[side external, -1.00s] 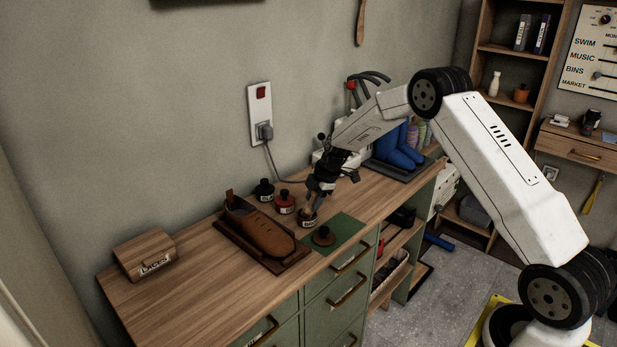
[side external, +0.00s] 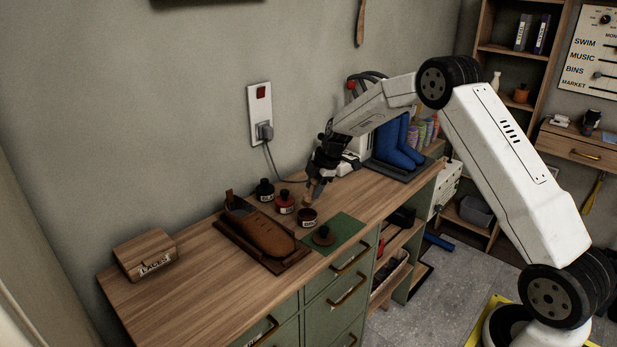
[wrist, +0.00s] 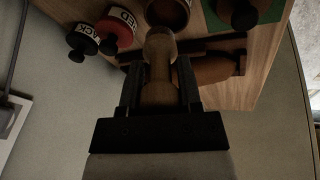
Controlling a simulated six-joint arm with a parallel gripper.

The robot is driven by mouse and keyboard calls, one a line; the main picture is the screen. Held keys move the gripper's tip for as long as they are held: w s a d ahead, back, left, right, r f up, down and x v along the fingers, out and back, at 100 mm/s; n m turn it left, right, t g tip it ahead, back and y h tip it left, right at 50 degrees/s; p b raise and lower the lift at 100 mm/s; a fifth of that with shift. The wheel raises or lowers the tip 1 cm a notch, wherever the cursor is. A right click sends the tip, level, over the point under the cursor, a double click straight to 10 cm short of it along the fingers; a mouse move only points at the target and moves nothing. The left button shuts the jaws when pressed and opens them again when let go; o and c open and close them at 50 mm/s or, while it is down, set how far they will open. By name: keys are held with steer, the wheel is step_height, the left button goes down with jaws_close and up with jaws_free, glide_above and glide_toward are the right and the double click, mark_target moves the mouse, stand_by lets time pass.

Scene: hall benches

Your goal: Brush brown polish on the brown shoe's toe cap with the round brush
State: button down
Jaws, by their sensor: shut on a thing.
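The brown shoe (side external: 264,231) lies on a dark wooden tray (side external: 284,268) on the bench, its rounded toe toward the front right. My gripper (side external: 317,184) is shut on the wooden round brush (side external: 311,196); the brush also shows between the fingers in the wrist view (wrist: 159,78). The brush points down and its end is close above the open brown polish pot (side external: 307,219). The pot's brown inside shows in the wrist view (wrist: 168,12). I cannot tell whether polish is on the bristles. The shoe is partly hidden behind the gripper in the wrist view (wrist: 216,70).
A red pot (side external: 285,204) and a black pot (side external: 264,191) stand left of the brown pot. A brown knobbed lid (side external: 324,237) lies on a green mat (side external: 347,228). A laces box (side external: 146,256) is at the left. Blue boots (side external: 398,149) stand at the back right.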

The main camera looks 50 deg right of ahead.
steer(key=shift+r, duration=1.55)
steer(key=shift+a, duration=0.1)
steer(key=s+a+r+m+h, duration=0.2)
steer(key=s+a+m+h, duration=0.2)
steer(key=s+a+m, duration=0.9)
steer(key=shift+s+a+r+m+h, duration=0.2)
steer(key=shift+a+m+h, duration=0.25)
steer(key=shift+m, duration=0.35)
steer(key=shift+w, duration=0.15)
steer(key=w+a+r+y, duration=0.1)
steer(key=w+a+y, duration=0.2)
steer(key=w, duration=0.6)
steer(key=shift+a, duration=0.6)
steer(key=shift+f, duration=0.15)
steer(key=shift+x, duration=2.8)
